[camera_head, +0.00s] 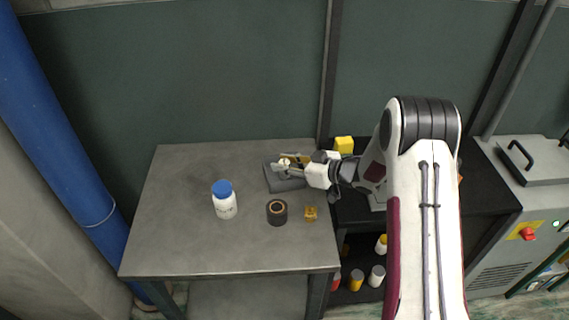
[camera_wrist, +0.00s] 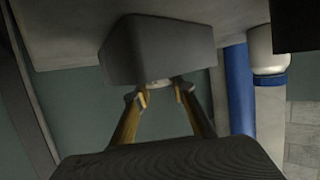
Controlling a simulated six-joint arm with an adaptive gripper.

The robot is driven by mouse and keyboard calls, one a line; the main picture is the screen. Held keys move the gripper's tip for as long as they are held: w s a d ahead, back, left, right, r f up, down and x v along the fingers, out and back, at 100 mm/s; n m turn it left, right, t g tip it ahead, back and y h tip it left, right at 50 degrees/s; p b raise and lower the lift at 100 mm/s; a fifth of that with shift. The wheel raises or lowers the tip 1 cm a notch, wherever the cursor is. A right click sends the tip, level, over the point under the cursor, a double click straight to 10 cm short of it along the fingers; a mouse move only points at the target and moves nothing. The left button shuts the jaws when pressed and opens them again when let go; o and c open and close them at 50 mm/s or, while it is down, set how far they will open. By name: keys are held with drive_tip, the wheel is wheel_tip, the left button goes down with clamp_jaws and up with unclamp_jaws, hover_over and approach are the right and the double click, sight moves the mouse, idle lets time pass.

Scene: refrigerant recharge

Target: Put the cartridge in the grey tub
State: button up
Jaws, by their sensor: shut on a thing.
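The grey tub (camera_head: 279,185) stands near the back right corner of the table. My gripper (camera_head: 284,168) reaches in from the right and its fingertips are over the tub. A small pale piece, the cartridge (camera_head: 284,162), shows at the fingertips, and the gripper is shut on it. In the wrist view, which looks upside down, the two yellowish fingers (camera_wrist: 162,91) close around the pale cartridge (camera_wrist: 158,83), right at the open side of the tub (camera_wrist: 160,50). Most of the cartridge is hidden, and I cannot tell whether it touches the tub.
A white bottle with a blue cap (camera_head: 225,204), a dark tape roll (camera_head: 277,213) and a small amber-coloured piece (camera_head: 311,214) stand on the table (camera_head: 180,235) in front of the tub. A yellow block (camera_head: 343,145) is on the black bench to the right. The table's left side is clear.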

drive_tip(key=shift+f, duration=0.3)
drive_tip(key=o, duration=1.2)
drive_tip(key=shift+c, duration=0.2)
drive_tip(key=shift+r, duration=0.2)
drive_tip(key=v, duration=1.2)
